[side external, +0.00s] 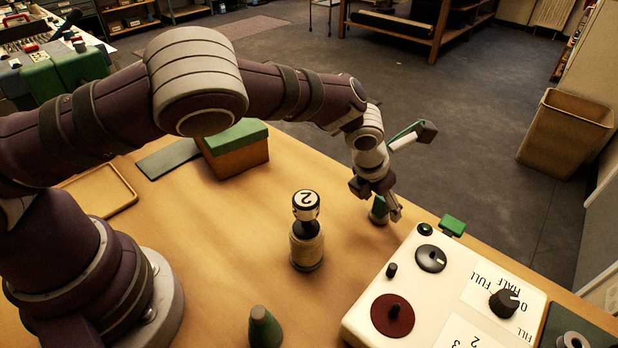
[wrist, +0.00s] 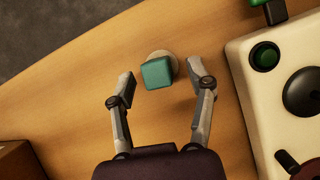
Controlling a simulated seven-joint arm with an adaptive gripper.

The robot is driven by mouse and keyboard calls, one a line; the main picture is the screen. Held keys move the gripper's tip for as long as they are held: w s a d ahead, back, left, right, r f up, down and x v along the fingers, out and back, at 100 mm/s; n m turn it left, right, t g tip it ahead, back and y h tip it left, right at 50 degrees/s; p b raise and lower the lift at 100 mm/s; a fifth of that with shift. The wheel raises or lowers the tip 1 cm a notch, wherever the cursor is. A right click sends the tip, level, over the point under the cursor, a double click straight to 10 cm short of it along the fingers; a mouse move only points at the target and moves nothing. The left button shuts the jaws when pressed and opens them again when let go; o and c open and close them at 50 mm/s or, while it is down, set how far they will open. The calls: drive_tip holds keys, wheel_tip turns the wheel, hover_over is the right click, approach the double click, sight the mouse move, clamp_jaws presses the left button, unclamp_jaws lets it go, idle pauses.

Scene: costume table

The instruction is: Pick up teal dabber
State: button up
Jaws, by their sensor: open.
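The teal dabber (wrist: 157,73) has a squarish teal top on a pale round base and stands on the wooden table. In the wrist view it lies between and slightly ahead of the fingertips of my gripper (wrist: 164,83), apart from both fingers. My gripper is open and empty. In the side external view my gripper (side external: 378,205) points down over a small green-topped thing (side external: 379,208) near the table's far edge. This looks like the same dabber, partly hidden by the fingers.
A white control box (side external: 460,290) with knobs stands close on the right. A bottle marked 2 (side external: 306,240) stands mid-table, with a green cone (side external: 264,325) in front. A brown box with a green lid (side external: 235,148) and a tray (side external: 100,190) are at left.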

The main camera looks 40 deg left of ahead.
drive_tip(key=shift+w+f, duration=0.2)
drive_tip(key=shift+f, duration=0.3)
drive_tip(key=shift+c, duration=0.4)
clamp_jaws()
drive_tip(key=shift+r, duration=0.15)
